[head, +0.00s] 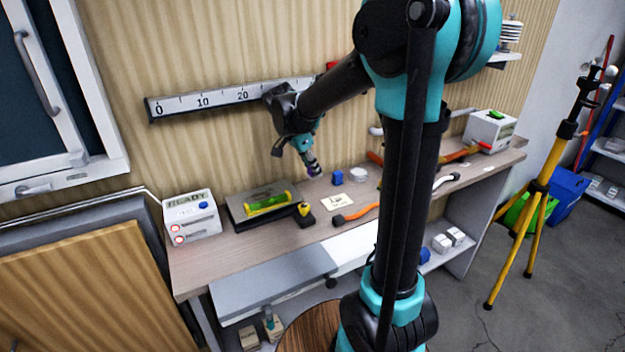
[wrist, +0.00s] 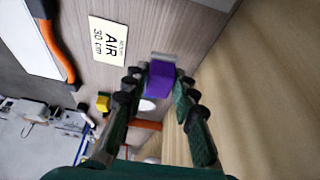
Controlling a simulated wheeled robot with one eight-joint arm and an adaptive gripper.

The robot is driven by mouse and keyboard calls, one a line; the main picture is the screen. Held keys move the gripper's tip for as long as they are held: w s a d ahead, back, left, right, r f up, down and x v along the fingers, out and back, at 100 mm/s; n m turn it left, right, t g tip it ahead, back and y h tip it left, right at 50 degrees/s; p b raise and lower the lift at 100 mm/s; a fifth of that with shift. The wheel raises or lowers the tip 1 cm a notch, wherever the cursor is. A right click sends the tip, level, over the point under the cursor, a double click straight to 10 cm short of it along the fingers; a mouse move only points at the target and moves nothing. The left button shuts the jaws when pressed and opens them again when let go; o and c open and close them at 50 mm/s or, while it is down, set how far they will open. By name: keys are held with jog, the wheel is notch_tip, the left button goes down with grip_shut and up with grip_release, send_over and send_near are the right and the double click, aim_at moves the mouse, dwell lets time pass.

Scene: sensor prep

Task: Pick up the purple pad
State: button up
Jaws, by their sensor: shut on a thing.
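The purple pad (wrist: 160,82) is a small block between the fingertips of my gripper (wrist: 160,85) in the wrist view. My gripper is shut on it, with a finger on each side. In the head view my gripper (head: 312,166) is over the back of the workbench, and only a little purple of the pad shows at its tip. I cannot tell for sure whether the pad is clear of the bench top.
A card reading AIR 30 cm (wrist: 108,40), an orange-handled tool (head: 356,213), a yellow level (head: 268,203) and a READY box (head: 192,218) are nearby. A ruler (head: 225,98) hangs on the wall behind.

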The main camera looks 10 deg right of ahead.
jog(key=shift+s+d+r, duration=0.1)
jog(key=shift+s+r, duration=0.15)
jog(key=shift+r, duration=0.55)
jog(key=s+d, duration=0.3)
jog(key=s, duration=0.6)
jog(key=s+d, duration=0.3)
jog(key=s, duration=0.6)
jog(key=shift+f, duration=0.15)
jog(key=shift+s, duration=0.1)
